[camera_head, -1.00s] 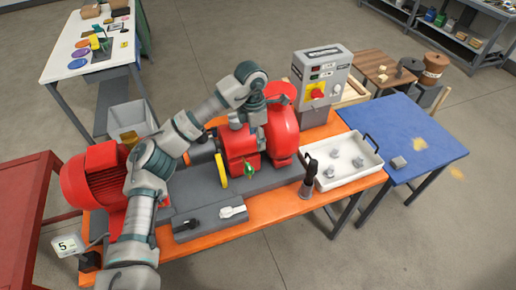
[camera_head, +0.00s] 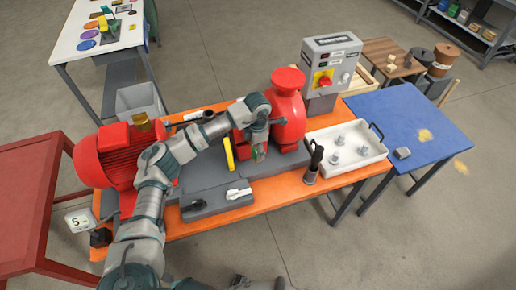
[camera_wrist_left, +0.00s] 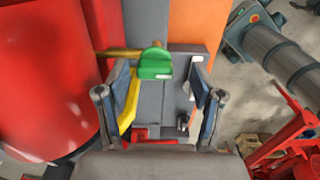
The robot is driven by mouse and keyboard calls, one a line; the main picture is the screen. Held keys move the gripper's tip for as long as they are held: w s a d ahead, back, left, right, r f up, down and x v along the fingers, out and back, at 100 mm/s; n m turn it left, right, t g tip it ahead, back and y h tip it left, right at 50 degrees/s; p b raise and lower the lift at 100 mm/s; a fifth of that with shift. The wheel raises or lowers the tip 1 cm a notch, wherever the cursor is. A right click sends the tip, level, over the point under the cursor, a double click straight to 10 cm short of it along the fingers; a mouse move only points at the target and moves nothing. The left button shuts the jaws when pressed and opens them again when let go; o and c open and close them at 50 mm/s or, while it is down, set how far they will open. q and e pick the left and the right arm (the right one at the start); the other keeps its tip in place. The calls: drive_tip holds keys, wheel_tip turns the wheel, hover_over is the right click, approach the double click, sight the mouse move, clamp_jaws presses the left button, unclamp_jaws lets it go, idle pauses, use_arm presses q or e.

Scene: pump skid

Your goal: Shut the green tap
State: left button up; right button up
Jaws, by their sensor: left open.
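The green tap (camera_wrist_left: 155,64) has a flat green handle on a brass pipe beside the red pump. It shows between and just beyond the fingers of my open left gripper (camera_wrist_left: 160,85) in the left wrist view, with no clear contact. In the head view my left gripper (camera_head: 258,142) is over the tap at the front of the red pump (camera_head: 288,108) and mostly hides it; only a little green (camera_head: 256,155) shows. My right gripper cannot be made out.
A yellow part (camera_head: 228,153) stands close left of the tap. A grey block with a black and a white lever (camera_head: 238,193) lies in front. A white tray (camera_head: 350,170) and a dark upright tool (camera_head: 313,163) are to the right. The red motor (camera_head: 110,152) is left.

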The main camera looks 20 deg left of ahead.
use_arm(q)
drive_tip(key=shift+w+a+f, duration=0.1)
drive_tip(key=shift+a+f, duration=0.45)
drive_tip(key=shift+f, duration=0.1)
drive_tip(key=shift+w+a, duration=0.1)
drive_tip(key=shift+a, duration=0.15)
drive_tip(key=shift+d, duration=0.25)
drive_tip(key=c, duration=0.5)
drive_tip(key=shift+d+r, duration=0.1)
drive_tip(key=shift+d, duration=0.2)
drive_tip(key=c, duration=0.6)
drive_tip(key=shift+a, duration=0.1)
drive_tip(key=shift+c, duration=0.2)
use_arm(e)
drive_tip(key=shift+r, duration=0.1)
